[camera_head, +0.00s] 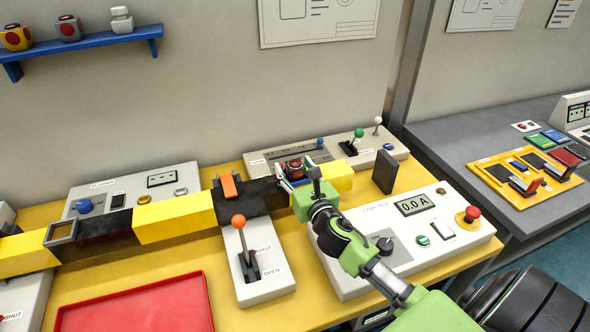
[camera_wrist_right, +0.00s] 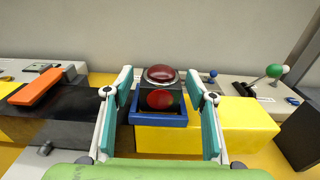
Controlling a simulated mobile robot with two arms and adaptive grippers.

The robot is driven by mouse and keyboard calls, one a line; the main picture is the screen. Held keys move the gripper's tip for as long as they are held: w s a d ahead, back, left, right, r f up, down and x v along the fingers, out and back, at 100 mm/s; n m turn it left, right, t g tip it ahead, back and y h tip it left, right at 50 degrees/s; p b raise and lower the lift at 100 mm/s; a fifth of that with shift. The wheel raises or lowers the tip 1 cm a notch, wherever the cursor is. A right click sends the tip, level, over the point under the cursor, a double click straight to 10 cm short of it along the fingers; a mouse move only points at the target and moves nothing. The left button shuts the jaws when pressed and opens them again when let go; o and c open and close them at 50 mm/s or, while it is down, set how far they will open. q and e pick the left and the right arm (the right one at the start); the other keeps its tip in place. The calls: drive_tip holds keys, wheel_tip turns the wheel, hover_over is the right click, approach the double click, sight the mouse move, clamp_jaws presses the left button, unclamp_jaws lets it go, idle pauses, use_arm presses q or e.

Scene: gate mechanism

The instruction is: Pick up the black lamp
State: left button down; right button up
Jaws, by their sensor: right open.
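The black lamp (camera_wrist_right: 160,98) is a dark block with a red dome on top and a red disc on its front. It sits in a blue square holder (camera_wrist_right: 158,121) on the yellow and black bar. In the head view the lamp (camera_head: 294,167) is partly hidden by my right gripper. My right gripper (camera_head: 295,176) is open, with one finger on each side of the lamp in the wrist view. Gaps show between the fingers and the lamp there. My left gripper is not in view.
An orange-knobbed lever (camera_head: 239,222) stands in front of the bar, left of my right gripper. A dark upright block (camera_head: 385,172) stands to the right, behind a meter panel (camera_head: 460,245). A red tray (camera_head: 140,305) lies at front left. A blue shelf (camera_head: 85,44) holds other lamp-like blocks.

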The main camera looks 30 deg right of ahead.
sight(295, 161)
drive_tip(key=c, duration=1.3)
drive_tip(key=shift+r, duration=0.1)
drive_tip(key=shift+r, duration=0.45)
wheel_tip(295, 161, up, 2)
drive_tip(key=shift+r, duration=0.15)
drive_tip(key=s+a+r, duration=0.1)
drive_tip(key=s+r, duration=0.2)
drive_tip(key=s, duration=0.1)
drive_tip(key=s+a+r, duration=0.2)
drive_tip(key=s+r, duration=0.1)
drive_tip(key=s, duration=0.1)
drive_tip(key=s+a+r+p, duration=0.1)
drive_tip(key=s+a+r, duration=0.1)
drive_tip(key=s, duration=0.3)
drive_tip(key=shift+a+r, duration=0.2)
drive_tip(key=shift+r, duration=0.65)
